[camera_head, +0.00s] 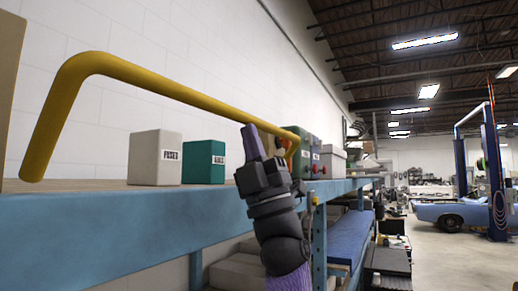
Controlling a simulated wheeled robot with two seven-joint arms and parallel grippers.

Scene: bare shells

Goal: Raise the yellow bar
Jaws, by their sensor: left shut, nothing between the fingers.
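The yellow bar (170,87) is a bent tube in the camera head view. Its near end hangs down at the left, and its long part runs right and away to a bend near my left gripper. My left gripper (250,132) is in the middle, fingers pointing up and closed together with nothing between them. It overlaps the bar's far part in the picture; I cannot tell whether they touch. My right gripper does not show.
A blue-edged shelf (120,233) runs along the left wall. On it stand a beige box (155,158), a green box (204,162) and grey-green boxes with red knobs (308,155). Open floor lies at right, with a blue car (455,213) farther back.

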